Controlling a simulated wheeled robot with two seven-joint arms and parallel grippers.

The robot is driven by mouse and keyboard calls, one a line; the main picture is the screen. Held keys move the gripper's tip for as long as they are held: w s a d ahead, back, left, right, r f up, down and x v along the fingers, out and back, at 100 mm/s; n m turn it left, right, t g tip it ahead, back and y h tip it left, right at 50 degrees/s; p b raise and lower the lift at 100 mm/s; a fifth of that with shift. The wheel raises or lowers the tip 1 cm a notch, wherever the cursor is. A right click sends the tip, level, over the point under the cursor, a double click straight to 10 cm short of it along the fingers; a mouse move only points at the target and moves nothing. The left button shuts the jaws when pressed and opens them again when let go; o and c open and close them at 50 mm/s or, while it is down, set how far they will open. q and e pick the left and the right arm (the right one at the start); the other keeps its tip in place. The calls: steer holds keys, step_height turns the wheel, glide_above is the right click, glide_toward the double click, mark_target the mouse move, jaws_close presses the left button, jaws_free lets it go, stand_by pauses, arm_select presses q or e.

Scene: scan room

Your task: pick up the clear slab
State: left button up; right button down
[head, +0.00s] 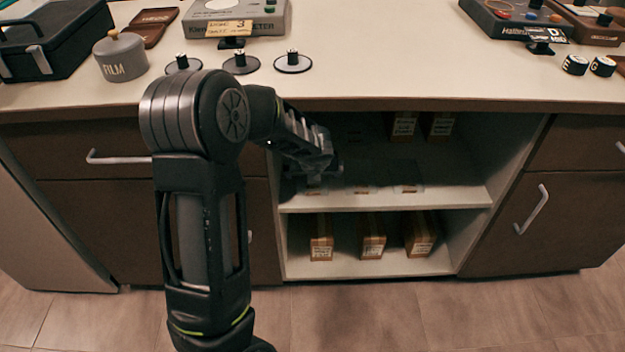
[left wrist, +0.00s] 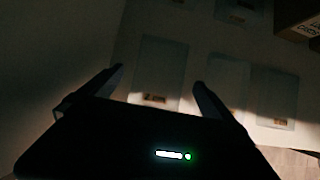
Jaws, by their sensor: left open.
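Several flat, see-through slabs with small labels lie on the upper shelf of the open cabinet. In the left wrist view one clear slab (left wrist: 163,58) shows between my fingertips, with two more, a middle slab (left wrist: 226,75) and a right slab (left wrist: 272,98), to its right. In the head view they are faint, one slab (head: 408,176) at the right of the row. My left gripper (head: 328,166) reaches into the upper compartment; its fingers (left wrist: 159,77) are open and empty, pointing toward the slab. The height gap is unclear. My right gripper is not in view.
The upper shelf (head: 450,196) has brown boxes (head: 403,124) at its back. More boxes (head: 373,240) stand on the bottom shelf. The counter overhang (head: 420,103) is close above my left forearm. A film canister (head: 121,58) and spindles (head: 240,64) sit on the counter.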

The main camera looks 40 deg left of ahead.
arm_select(q)
steer(key=x, duration=0.3)
steer(key=shift+b, duration=0.3)
steer(key=c, duration=1.7)
